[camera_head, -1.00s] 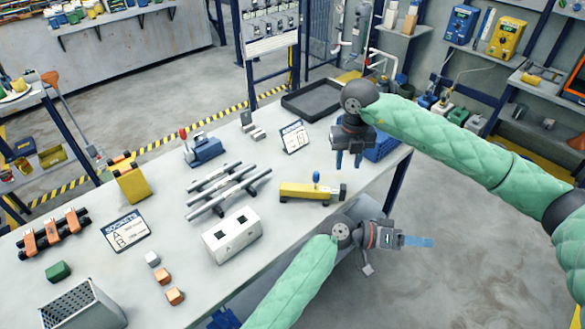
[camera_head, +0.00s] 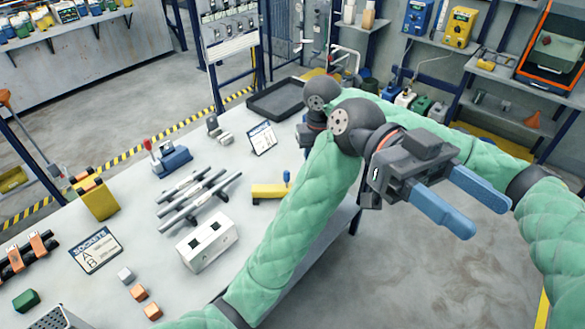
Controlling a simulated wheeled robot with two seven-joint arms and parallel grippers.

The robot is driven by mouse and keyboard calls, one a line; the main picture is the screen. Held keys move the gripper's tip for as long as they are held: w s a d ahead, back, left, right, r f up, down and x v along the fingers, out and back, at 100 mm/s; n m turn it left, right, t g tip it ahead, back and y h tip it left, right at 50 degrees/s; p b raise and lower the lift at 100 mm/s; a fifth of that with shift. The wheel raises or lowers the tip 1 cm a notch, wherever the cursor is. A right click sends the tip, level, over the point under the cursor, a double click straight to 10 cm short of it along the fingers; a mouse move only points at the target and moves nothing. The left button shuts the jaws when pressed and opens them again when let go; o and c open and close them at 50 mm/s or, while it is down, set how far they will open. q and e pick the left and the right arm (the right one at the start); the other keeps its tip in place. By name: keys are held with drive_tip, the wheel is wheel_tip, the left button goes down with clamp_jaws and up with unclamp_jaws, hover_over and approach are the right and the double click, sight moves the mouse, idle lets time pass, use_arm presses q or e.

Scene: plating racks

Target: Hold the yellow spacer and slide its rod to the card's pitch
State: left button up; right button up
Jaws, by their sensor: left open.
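The yellow spacer (camera_head: 266,191) lies on the table with a small blue knob on it. Its right end and rod are hidden behind my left arm. A small white card (camera_head: 262,138) stands behind it, its print too small to read. My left gripper (camera_head: 457,204) is open and empty, raised to the right of the spacer beyond the table edge, blue fingers apart. My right gripper (camera_head: 309,136) shows only as a dark body behind my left arm, to the right of the card. Its fingers are hidden.
Grey rods on a rack (camera_head: 196,203), a white block with square holes (camera_head: 207,242) and a sockets card (camera_head: 96,250) stand left of the spacer. A blue clamp (camera_head: 170,158) and a black tray (camera_head: 277,99) are farther back. Small cubes lie near the front.

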use_arm(q)
drive_tip(key=a+r+m+t+y, duration=0.4)
drive_tip(key=a+r+m+y, duration=0.45)
drive_tip(key=r+m, duration=0.25)
drive_tip(key=w+d+f+n+t+h, duration=0.2)
drive_tip(key=w+f+n, duration=0.25)
drive_tip(key=f, duration=0.35)
drive_tip(key=w+d+f+n+t+h, duration=0.2)
drive_tip(key=w+f+n, duration=0.1)
drive_tip(key=w+f, duration=0.35)
drive_tip(key=n+t+y, duration=0.5)
drive_tip(key=n+t, duration=0.4)
drive_tip(key=n, duration=0.6)
hover_over(264, 188)
wheel_tip(264, 188, down, 30)
drive_tip(key=shift+f, duration=0.1)
drive_tip(key=shift+w+f, duration=0.1)
drive_tip(key=shift+f, duration=3.75)
